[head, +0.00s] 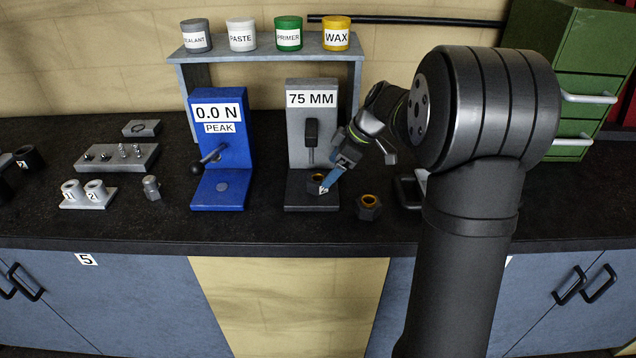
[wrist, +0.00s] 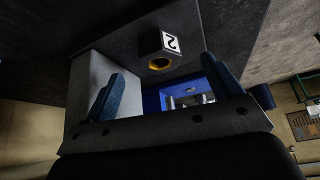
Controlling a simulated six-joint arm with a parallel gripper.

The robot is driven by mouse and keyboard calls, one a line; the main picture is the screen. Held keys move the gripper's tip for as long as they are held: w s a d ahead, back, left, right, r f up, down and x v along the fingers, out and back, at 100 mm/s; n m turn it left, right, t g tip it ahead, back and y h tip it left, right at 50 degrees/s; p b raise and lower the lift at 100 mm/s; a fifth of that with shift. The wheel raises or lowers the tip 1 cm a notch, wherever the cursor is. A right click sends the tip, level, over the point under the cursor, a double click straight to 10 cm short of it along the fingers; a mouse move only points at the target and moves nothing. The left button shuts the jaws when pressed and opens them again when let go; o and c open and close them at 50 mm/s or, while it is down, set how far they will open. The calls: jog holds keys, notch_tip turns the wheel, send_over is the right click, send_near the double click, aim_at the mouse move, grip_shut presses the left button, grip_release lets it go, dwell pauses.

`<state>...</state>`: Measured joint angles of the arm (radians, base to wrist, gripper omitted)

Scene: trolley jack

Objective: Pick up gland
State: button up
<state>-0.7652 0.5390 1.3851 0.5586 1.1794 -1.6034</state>
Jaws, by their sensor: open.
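A dark hex gland (head: 316,179) with an orange inner ring stands on the base of the grey 75 MM gauge. In the wrist view the gland (wrist: 158,50) carries a white label with a 2 and lies ahead, between the lines of the two blue fingers. A second dark gland (head: 368,208) with an orange ring stands on the bench to the right of the gauge base. My gripper (head: 331,180) is open at the labelled gland. One blue finger partly covers that gland in the head view. I cannot tell whether a finger touches it.
The grey gauge (head: 300,128) rises behind the gland, with a blue 0.0 N gauge (head: 218,140) to its left. A shelf (head: 270,56) bears several labelled pots. A green drawer cabinet (head: 590,50) stands at right. The bench front is clear.

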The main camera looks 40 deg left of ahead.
aim_at(321, 174)
jog(key=shift+a+x, duration=0.15)
jog(key=shift+x, duration=1.25)
jog(key=shift+a+x, duration=0.15)
jog(key=shift+x, duration=1.3)
jog(key=shift+r, duration=0.2)
jog(key=c, duration=1.6)
jog(key=shift+r, duration=0.1)
jog(key=shift+w+r, duration=0.1)
jog(key=shift+r, duration=0.5)
jog(key=shift+s+d, duration=0.25)
jog(key=shift+s, duration=0.05)
jog(key=s+d, duration=3.1)
jog(key=shift+s+d, duration=0.15)
